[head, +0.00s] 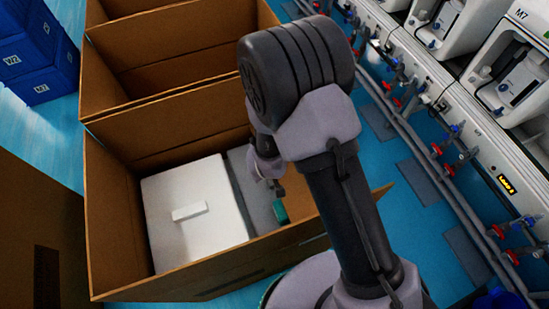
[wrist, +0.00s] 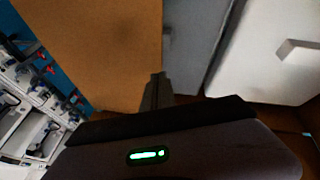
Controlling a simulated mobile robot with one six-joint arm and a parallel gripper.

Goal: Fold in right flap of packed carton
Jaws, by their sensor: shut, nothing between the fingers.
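The packed carton (head: 215,270) stands open in the head view. In it lie a white block (head: 170,235) with a small white bar on top and a grey panel (head: 240,165). A brown cardboard corner (head: 380,194) shows to the right of my arm and appears to belong to the right flap; the arm hides most of that side. In the wrist view a broad cardboard panel (wrist: 100,45) stands beside the grey panel (wrist: 192,45) and the white block (wrist: 265,65). My gripper (wrist: 157,85) is shut and empty, close to that cardboard; contact cannot be told.
More open cartons (head: 175,65) stand behind this one. A dark brown carton (head: 35,225) is at the lower left, and blue crates (head: 35,50) are at the upper left. White machines (head: 510,75) and grey pipes with red valves (head: 435,150) line the right, beyond blue floor.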

